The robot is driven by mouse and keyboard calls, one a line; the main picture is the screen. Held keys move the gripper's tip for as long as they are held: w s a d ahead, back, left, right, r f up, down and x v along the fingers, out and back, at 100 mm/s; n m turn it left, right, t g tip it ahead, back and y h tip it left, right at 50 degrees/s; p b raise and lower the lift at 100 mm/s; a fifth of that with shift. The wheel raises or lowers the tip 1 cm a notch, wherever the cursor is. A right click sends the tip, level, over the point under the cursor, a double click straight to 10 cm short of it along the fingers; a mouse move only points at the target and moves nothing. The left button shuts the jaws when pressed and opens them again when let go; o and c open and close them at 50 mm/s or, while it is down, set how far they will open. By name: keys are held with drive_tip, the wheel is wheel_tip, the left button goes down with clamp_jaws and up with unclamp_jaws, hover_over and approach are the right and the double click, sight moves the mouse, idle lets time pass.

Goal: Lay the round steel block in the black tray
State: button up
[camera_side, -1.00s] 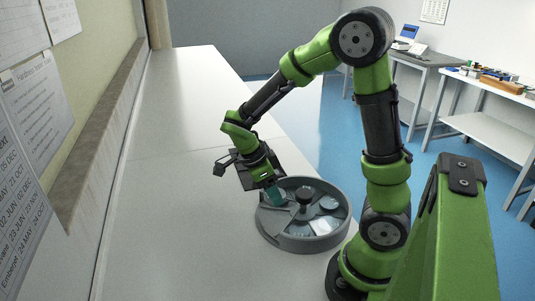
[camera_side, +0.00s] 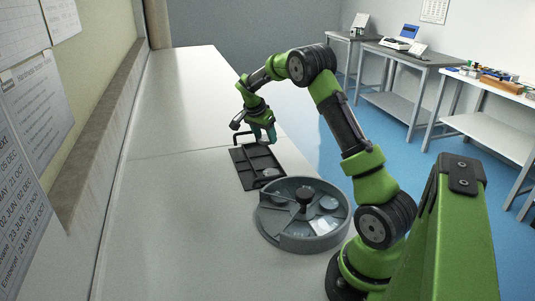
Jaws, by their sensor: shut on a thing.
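My gripper (camera_side: 264,139) is over the far end of the black tray (camera_side: 239,168), with its teal fingers pointing down. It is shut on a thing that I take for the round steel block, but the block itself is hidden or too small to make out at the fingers. The tray lies flat on the white bench, with raised dividers and a handle at each end. A small pale round piece (camera_side: 270,172) shows at the tray's near right end. I cannot tell whether the held block touches the tray.
A round grey carousel (camera_side: 283,241) with a dark central knob (camera_side: 305,195) stands just nearer than the tray. Its compartments hold several pale pieces. The bench (camera_side: 170,220) is clear to the left of both. A wall ledge runs along the left.

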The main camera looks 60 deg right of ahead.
sight(264, 162)
drive_tip(key=shift+w+d+r+n+t, duration=0.3)
drive_tip(key=shift+w+r+n, duration=0.3)
drive_tip(key=shift+n, duration=0.3)
wheel_tip(264, 162, down, 10)
drive_tip(key=shift+w+f, duration=0.1)
drive_tip(key=shift+f, duration=0.1)
drive_tip(key=o, duration=1)
drive_tip(key=shift+a, duration=0.1)
